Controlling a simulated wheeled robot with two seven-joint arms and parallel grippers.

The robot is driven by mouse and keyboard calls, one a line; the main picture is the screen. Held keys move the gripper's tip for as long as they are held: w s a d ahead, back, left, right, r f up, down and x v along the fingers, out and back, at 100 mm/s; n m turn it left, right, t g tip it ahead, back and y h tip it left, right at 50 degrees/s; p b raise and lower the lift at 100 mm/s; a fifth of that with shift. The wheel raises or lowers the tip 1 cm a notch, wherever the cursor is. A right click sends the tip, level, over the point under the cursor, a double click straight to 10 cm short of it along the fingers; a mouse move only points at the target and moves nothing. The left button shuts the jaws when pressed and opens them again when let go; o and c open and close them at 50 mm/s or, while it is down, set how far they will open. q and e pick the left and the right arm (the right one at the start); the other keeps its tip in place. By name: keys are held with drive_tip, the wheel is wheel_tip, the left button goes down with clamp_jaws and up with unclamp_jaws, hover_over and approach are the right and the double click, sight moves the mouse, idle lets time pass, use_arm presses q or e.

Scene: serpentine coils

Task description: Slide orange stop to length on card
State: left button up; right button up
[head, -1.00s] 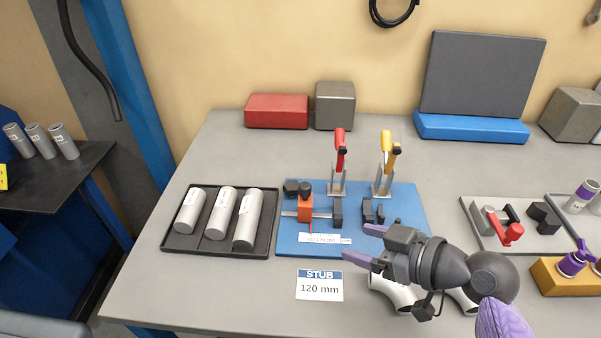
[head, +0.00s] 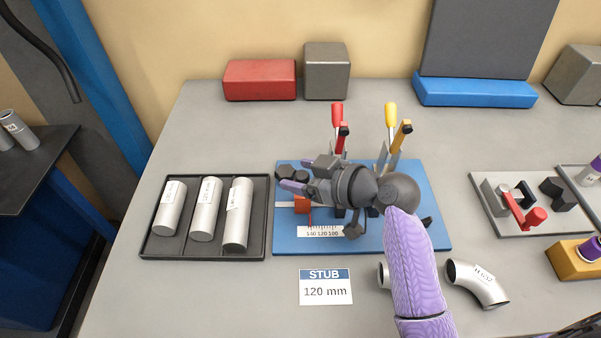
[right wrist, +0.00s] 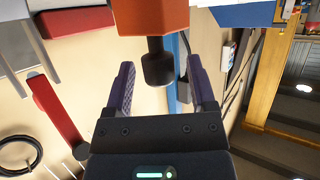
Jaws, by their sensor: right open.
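The orange stop (head: 303,204) sits on a rail of the blue fixture board (head: 380,243), partly hidden by my right gripper. A printed scale (head: 322,231) marked 140 120 100 lies in front of it, with a red pointer near it. The card (head: 326,287) reads STUB 120 mm. My right gripper (head: 300,173) is open beside and above the stop, pointing left. In the right wrist view the orange block (right wrist: 152,14) and its dark knob (right wrist: 158,62) show between the open fingers (right wrist: 160,90); contact cannot be told. My left gripper is out of view.
A black tray (head: 262,245) with three labelled tubes stands left of the board. Red (head: 336,116) and yellow (head: 391,116) handled clamps rise behind the gripper. Pipe elbows (head: 476,282) lie at front right. A grey fixture plate (head: 500,236) with a red handle is at right.

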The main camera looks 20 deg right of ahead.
drive_tip(key=shift+w+a, duration=0.1)
clamp_jaws()
idle(0.3)
idle(1.1)
